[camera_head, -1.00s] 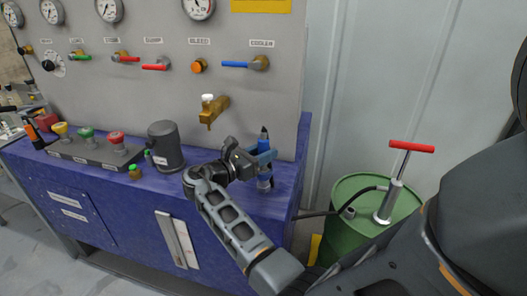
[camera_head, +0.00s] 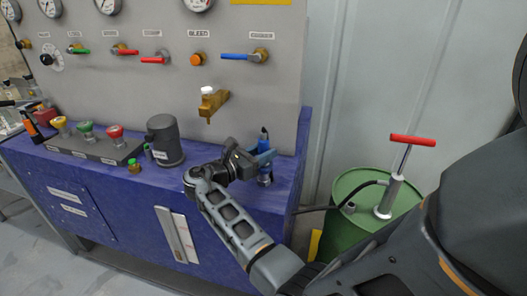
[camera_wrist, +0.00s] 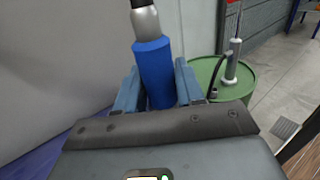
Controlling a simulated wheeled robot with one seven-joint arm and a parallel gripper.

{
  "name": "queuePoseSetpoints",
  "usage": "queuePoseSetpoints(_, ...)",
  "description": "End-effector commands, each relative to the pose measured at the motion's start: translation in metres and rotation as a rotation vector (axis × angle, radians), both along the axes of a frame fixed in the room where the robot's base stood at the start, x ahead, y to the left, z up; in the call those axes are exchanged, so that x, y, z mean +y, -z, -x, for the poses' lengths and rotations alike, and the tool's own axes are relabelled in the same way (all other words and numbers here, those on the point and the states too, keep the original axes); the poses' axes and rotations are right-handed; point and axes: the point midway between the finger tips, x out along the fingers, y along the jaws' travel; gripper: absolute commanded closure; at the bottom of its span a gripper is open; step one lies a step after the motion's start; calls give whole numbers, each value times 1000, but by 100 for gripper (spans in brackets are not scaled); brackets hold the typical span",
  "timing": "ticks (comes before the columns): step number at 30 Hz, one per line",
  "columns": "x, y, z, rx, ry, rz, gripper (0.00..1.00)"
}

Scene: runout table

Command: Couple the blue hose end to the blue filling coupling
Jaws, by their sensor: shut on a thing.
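My gripper (camera_head: 264,158) is above the right end of the blue bench, its fingers shut around a blue cylinder that I take as the blue hose end (camera_head: 265,143). In the wrist view the blue hose end (camera_wrist: 154,72) stands between my two blue-grey fingers (camera_wrist: 158,88), with a silver neck and a dark part at its top. Its lower part shows below my fingers in the head view, close to the bench top. I cannot tell whether it touches the bench. I cannot make out a separate blue filling coupling.
A brass tap (camera_head: 212,103) juts from the grey panel behind. A dark grey canister (camera_head: 166,141) and a box with several coloured buttons (camera_head: 92,147) stand left on the bench (camera_head: 215,181). A green drum (camera_head: 345,222) with a red-handled pump (camera_head: 412,140) stands at the right.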

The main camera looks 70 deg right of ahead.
Motion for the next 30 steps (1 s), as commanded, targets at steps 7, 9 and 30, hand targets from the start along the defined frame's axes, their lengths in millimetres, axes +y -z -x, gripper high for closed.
queuePoseSetpoints(7,0,5,0,0,0,0,60)
queuePoseSetpoints(9,0,4,0,0,0,0,54)
queuePoseSetpoints(30,22,6,-14,-1,-4,1,33)
